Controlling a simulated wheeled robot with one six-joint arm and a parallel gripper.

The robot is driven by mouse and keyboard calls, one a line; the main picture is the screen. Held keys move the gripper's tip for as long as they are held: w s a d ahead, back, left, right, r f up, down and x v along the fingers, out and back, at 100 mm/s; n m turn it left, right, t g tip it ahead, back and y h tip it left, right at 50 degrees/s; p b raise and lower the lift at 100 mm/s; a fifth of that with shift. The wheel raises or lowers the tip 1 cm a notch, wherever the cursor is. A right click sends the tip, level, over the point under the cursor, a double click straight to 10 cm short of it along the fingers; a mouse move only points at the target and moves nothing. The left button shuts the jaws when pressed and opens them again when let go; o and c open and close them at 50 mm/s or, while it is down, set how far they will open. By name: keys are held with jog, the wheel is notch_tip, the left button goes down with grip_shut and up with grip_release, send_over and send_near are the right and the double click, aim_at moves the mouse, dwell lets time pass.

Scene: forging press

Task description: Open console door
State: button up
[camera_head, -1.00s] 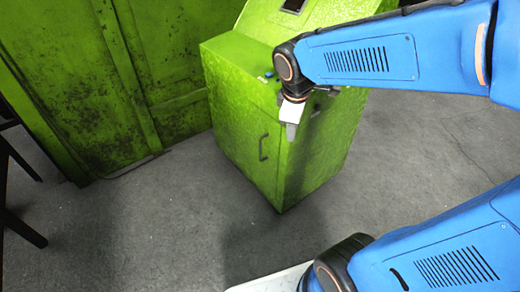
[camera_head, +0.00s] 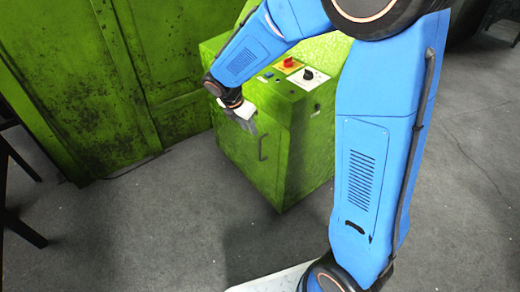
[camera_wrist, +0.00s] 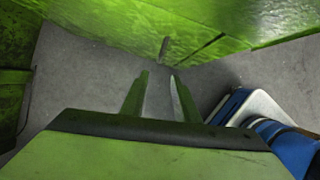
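The green console (camera_head: 310,150) stands on the floor near the middle of the head view. Its door (camera_head: 238,158) is on the left-facing front and looks shut. A dark vertical bar handle (camera_head: 263,147) is on the door near its right edge. The handle (camera_wrist: 164,48) also shows at the upper middle of the wrist view. My gripper (camera_head: 248,126) is in front of the door's upper part, up and left of the handle. In the wrist view my gripper (camera_wrist: 159,76) has its two fingers apart, with nothing between them. The handle lies beyond the fingertips, not touching them.
The console top carries a red knob (camera_head: 289,62) and a black rotary switch (camera_head: 308,74). A large green panel wall (camera_head: 85,100) stands behind and left. The grey floor (camera_head: 150,235) in front of the door is clear. Dark legs (camera_head: 20,215) show at the far left.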

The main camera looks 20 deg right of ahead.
send_over(260, 159)
jog(key=f, duration=1.6)
jog(key=shift+w+d, duration=0.1)
jog(key=shift+w, duration=0.15)
jog(key=shift+c, duration=0.7)
grip_shut()
